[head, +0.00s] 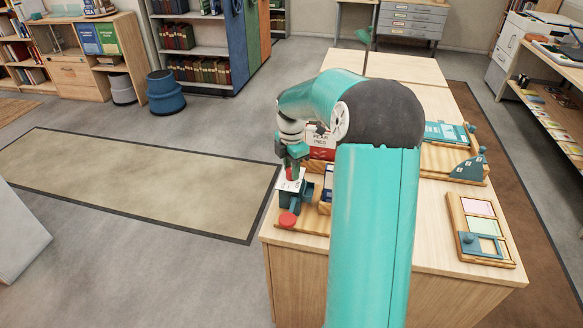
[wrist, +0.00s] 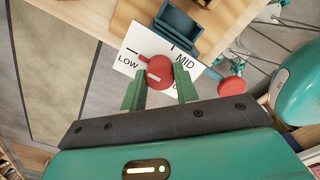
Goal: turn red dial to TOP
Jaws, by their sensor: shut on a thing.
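The red dial (wrist: 158,71) sits on a white plate (wrist: 126,58) marked LOW and MID in the wrist view; a third label is mostly hidden behind the dial and a finger. In the head view my gripper (head: 291,162) reaches down over the dial (head: 291,174) and the white plate (head: 287,184) at the table's left edge.
A second red round knob (head: 288,219) is close by, also in the wrist view (wrist: 232,86). A dark teal box (wrist: 178,27) stands beside the plate. A wooden board with coloured panels (head: 481,229) lies on the table's right. Floor left of the table is clear.

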